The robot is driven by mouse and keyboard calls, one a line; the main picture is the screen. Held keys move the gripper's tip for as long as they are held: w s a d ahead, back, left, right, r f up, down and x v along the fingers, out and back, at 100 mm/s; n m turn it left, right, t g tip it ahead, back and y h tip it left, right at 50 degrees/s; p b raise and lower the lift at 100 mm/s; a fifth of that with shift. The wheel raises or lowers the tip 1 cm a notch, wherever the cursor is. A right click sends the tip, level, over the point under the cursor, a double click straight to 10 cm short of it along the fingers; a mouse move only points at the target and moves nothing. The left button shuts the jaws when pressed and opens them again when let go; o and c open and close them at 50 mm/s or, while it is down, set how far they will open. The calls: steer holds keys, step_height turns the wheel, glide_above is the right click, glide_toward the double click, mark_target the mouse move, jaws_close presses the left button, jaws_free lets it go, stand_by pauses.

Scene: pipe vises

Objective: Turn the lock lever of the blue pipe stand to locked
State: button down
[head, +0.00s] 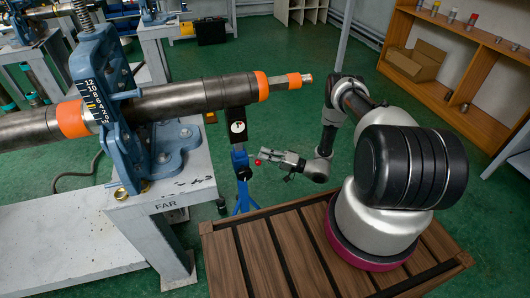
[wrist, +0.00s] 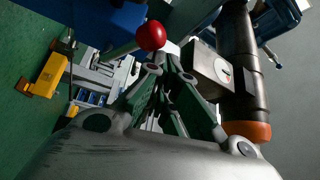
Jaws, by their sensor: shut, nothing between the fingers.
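The blue pipe stand (head: 241,167) stands beside the bench, its dark head (head: 237,126) with a white dial under the pipe. Its lock lever ends in a red ball knob (head: 258,162); the knob shows large in the wrist view (wrist: 151,35), with a short pale rod leading left towards the blue post (wrist: 110,15). My gripper (head: 272,158) is shut and empty, its fingertips pointing at the stand close to the knob. In the wrist view my fingertips (wrist: 165,58) lie just below the knob; I cannot tell whether they touch it.
A long dark pipe (head: 190,97) with orange bands runs through the blue vise (head: 105,95) and over the stand. The bench (head: 165,205) marked FAR is to the left. Wooden shelving (head: 470,70) stands at the right. Green floor lies open behind the stand.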

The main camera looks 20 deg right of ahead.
steer(key=shift+s+f, duration=0.65)
steer(key=shift+f, duration=0.3)
steer(key=shift+s+f, duration=0.1)
steer(key=shift+f, duration=0.05)
